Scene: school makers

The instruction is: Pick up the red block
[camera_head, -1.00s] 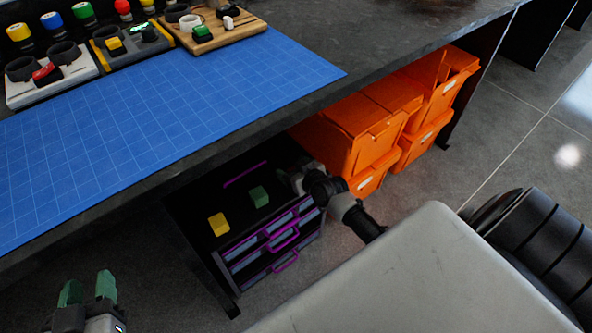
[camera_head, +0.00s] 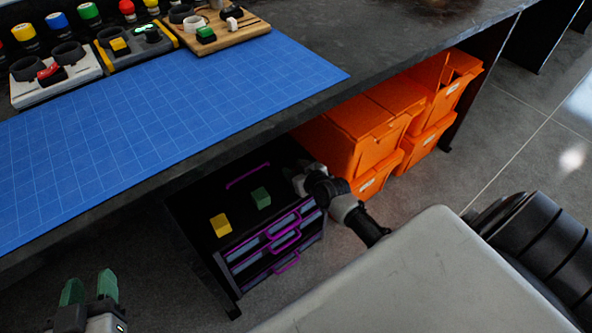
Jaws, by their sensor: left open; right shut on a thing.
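I see no loose red block on the toolbox; the part of its top by my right gripper (camera_head: 299,184) is hidden. That gripper is at the right rear of the black and purple drawer toolbox (camera_head: 203,203) under the table. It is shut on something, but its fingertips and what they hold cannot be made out. A yellow block (camera_head: 220,225) and a green block (camera_head: 261,197) sit on the toolbox top, left of the gripper. My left gripper (camera_head: 89,290) is open and empty at the bottom left, its green fingers pointing up, apart from the toolbox.
The dark table (camera_head: 350,50) with a blue cutting mat (camera_head: 170,125) overhangs the toolbox. On it stand a white device with a red switch (camera_head: 48,71), a yellow-grey device and a wooden board (camera_head: 226,36). Orange bins (camera_head: 350,140) stand under the table, right of the toolbox.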

